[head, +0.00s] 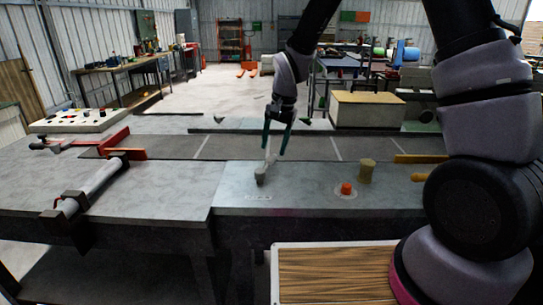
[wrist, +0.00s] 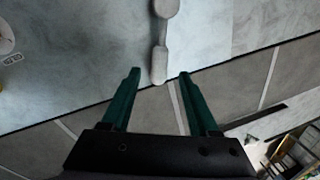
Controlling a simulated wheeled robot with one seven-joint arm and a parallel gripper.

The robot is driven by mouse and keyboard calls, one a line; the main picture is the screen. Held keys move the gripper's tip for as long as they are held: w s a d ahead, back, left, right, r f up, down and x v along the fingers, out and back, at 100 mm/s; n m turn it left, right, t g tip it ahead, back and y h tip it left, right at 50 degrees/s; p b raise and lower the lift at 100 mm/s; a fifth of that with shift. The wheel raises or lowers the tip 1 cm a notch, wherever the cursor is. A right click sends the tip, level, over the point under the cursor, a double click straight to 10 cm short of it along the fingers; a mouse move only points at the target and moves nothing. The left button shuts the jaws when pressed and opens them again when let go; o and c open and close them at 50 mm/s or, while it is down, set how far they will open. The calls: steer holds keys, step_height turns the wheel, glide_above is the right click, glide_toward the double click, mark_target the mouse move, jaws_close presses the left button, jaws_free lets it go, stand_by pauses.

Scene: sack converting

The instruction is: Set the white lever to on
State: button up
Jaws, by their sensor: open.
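The white lever (head: 270,162) stands on a grey round base (head: 260,178) on the grey table, with a small label in front of it. In the wrist view the lever (wrist: 160,62) is a pale rod with a rounded end. My gripper (head: 275,152) is open and points down over the lever. In the wrist view the lever's end appears between the tips of the two green fingers of my gripper (wrist: 160,75), with a gap on each side. I cannot tell how far the tips are from it in depth.
An orange button (head: 346,188) on a white plate and a tan cylinder (head: 367,171) stand to the right. A yellow handle (head: 428,178) is farther right. A roller (head: 90,187) and a red bracket (head: 122,148) are on the left. Bare table lies left of the lever.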

mark_target(271, 158)
steer(key=shift+w+a+f, duration=0.1)
steer(key=shift+a+f, duration=0.1)
steer(key=shift+f, duration=0.9)
steer(key=shift+w+a+f, duration=0.1)
steer(key=shift+a+f, duration=0.1)
steer(key=shift+f, duration=0.85)
jaws_close()
